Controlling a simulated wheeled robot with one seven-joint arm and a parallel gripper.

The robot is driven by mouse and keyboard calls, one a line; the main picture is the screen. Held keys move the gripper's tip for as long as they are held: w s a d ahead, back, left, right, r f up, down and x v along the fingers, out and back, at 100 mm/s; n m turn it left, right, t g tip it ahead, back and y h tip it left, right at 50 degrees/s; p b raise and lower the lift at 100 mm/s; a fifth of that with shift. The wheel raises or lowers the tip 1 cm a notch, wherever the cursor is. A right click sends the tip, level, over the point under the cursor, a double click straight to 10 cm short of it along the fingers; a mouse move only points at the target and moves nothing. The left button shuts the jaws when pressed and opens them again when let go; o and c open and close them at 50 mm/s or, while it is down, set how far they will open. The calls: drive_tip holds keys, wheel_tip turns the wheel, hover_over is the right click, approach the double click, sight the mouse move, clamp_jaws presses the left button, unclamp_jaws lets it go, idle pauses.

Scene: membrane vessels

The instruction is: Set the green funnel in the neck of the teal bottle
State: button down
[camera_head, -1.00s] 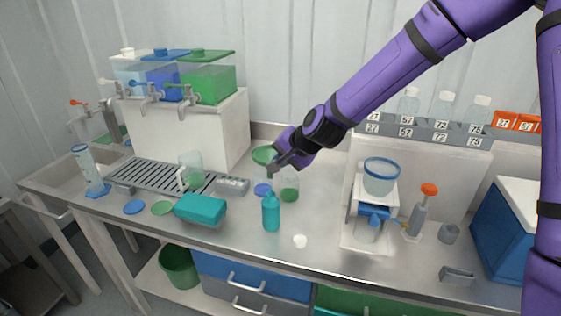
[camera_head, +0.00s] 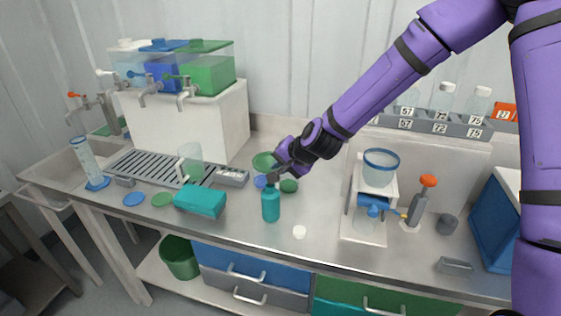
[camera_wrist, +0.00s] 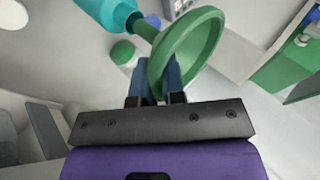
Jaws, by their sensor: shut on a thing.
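The green funnel (camera_head: 263,161) is held in my gripper (camera_head: 275,175), above the teal bottle (camera_head: 271,205). The bottle stands upright on the bench. In the wrist view, my gripper (camera_wrist: 155,82) is shut on the near side of the funnel's rim, and the funnel (camera_wrist: 190,48) looks tilted. Its narrow stem points to the upper left, towards the neck of the teal bottle (camera_wrist: 105,10). The stem end looks close to the neck; I cannot tell whether it touches or has entered. In the head view my fingers hide the stem.
A teal box (camera_head: 200,202) is to the left. A stand with a blue-rimmed bowl (camera_head: 381,168) is to the right.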

drive_tip(key=shift+f, duration=2)
drive_tip(key=shift+f, duration=0.1)
drive_tip(key=c, duration=1.1)
unclamp_jaws()
drive_tip(key=v, duration=1.1)
